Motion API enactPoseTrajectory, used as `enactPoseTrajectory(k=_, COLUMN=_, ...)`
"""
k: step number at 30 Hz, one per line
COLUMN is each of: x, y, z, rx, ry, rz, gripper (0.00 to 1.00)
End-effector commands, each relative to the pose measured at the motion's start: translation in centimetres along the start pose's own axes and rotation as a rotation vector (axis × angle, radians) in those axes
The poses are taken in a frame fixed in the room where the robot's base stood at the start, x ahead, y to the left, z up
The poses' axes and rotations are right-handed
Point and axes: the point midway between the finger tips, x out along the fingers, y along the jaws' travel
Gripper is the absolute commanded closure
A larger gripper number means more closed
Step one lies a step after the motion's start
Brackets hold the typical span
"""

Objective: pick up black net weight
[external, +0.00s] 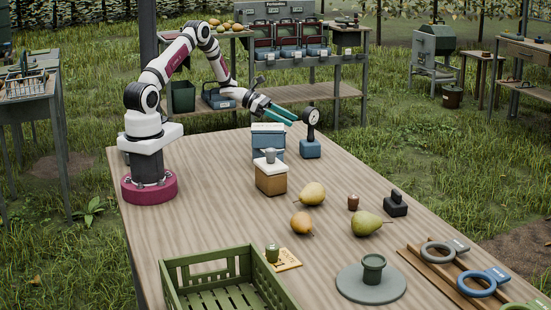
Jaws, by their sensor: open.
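The black net weight appears to be the small dark block with a knob on top (396,205), standing on the right part of the wooden table, beyond the green pear. My gripper (292,119) has teal fingers and is open and empty. It is in the air near the far end of the table, above and behind the blue box (268,142) and left of the dial gauge on a blue base (310,148). It is well apart from the black weight, which is nearer the camera and to the right. Nothing hides the weight.
Near the weight are a small brown weight (353,202), a green pear (366,223), a yellow pear (312,194) and an orange pear (302,223). A green crate (172,276), a grey disc (352,291) and a wooden rack with rings (420,262) lie nearer the camera.

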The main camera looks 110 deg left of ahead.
Motion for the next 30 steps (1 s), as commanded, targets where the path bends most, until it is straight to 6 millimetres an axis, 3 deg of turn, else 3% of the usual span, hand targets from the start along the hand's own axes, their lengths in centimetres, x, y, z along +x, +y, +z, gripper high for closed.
enactPoseTrajectory(k=1, x=0.0, y=0.0, z=0.0, rx=0.000, ry=0.000, rz=0.000, gripper=0.31)
enactPoseTrajectory(k=5, x=0.0, y=0.0, z=0.0, rx=0.000, ry=0.000, rz=0.000, gripper=0.08)
enactPoseTrajectory(k=14, x=-0.2, y=0.1, z=0.4, rx=0.001, ry=0.000, rz=0.001, gripper=0.07)
enactPoseTrajectory(k=17, x=-1.4, y=0.2, z=3.5, rx=0.010, ry=-0.001, rz=0.003, gripper=0.07)
enactPoseTrajectory(k=21, x=-3.9, y=0.1, z=11.2, rx=0.028, ry=0.010, rz=-0.002, gripper=0.07)
enactPoseTrajectory(k=24, x=3.4, y=-3.5, z=10.1, rx=0.249, ry=0.153, rz=-0.051, gripper=0.07)
enactPoseTrajectory(k=30, x=13.5, y=-11.9, z=9.6, rx=0.862, ry=0.411, rz=-0.154, gripper=0.07)
